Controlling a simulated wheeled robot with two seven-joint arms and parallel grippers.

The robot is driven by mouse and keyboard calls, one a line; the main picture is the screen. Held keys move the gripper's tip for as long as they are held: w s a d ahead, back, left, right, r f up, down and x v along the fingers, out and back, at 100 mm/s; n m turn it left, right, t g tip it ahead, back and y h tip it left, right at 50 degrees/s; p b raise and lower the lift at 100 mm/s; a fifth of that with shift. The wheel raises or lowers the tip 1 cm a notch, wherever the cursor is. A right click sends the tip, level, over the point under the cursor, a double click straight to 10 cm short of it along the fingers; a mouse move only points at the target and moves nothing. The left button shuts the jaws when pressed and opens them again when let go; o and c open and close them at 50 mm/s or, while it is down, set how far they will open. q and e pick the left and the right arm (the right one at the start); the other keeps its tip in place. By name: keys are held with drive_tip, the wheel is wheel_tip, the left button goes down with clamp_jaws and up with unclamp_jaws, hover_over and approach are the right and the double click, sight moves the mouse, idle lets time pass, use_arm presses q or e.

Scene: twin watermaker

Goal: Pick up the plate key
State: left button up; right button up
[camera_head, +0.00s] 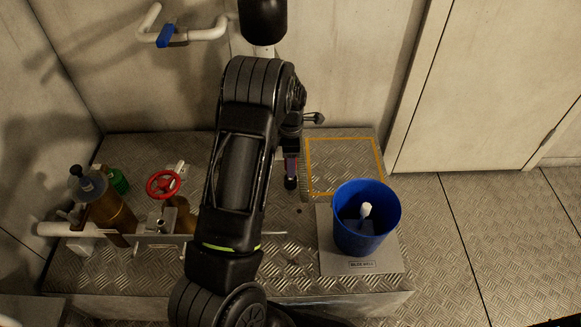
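I cannot pick out the plate key with certainty. A black arm of mine, likely the left, rises from the bottom centre and covers the middle of the metal bench. Its gripper is mostly hidden behind the arm links, so I cannot tell whether it is open or shut. A small dark part with a purple face (291,168) shows just right of the arm; I cannot tell what it is. A blue bucket (345,237) stands right of the arm on a labelled grey plate (360,264). A white-tipped item (365,210) is inside the bucket. My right gripper is out of view.
On the bench's left stand a red handwheel (162,184), a brown bottle (110,215), a green cap (118,181) and white piping (62,229). An orange outlined square (343,140) marks clear bench behind the bucket. A white pipe with a blue handle (166,35) is on the wall.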

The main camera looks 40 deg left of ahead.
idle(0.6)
use_arm(q)
clamp_jaws()
idle(0.4)
